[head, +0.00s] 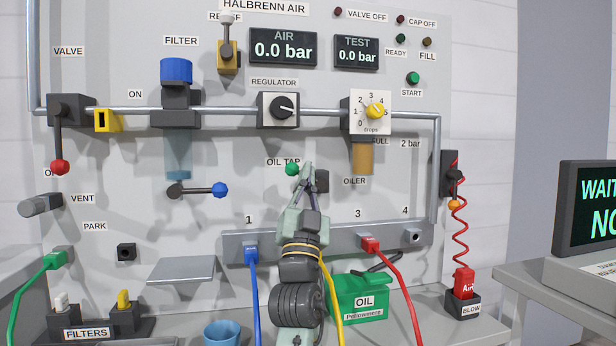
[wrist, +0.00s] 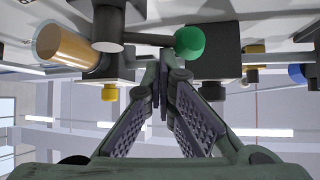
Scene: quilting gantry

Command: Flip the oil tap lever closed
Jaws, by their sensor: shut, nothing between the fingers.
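The oil tap is under its "OIL TAP" label on the panel. Its green knob (head: 292,169) shows left of its dark body (head: 322,181), so the lever lies roughly sideways. In the wrist view the green knob (wrist: 190,42) is at the end of a dark rod from the tap body (wrist: 108,28). My gripper (head: 306,168) is shut and empty in front of the tap, hiding part of the lever. In the wrist view its fingertips (wrist: 163,62) are beside the rod near the knob. I cannot tell whether they touch it.
The amber oiler bowl (head: 362,158) hangs to the right above the tap. A manifold (head: 290,240) with blue, yellow and red hoses runs below. A blue-knobbed lever (head: 219,190) is to the left. The green oil can (head: 352,298) stands on the bench.

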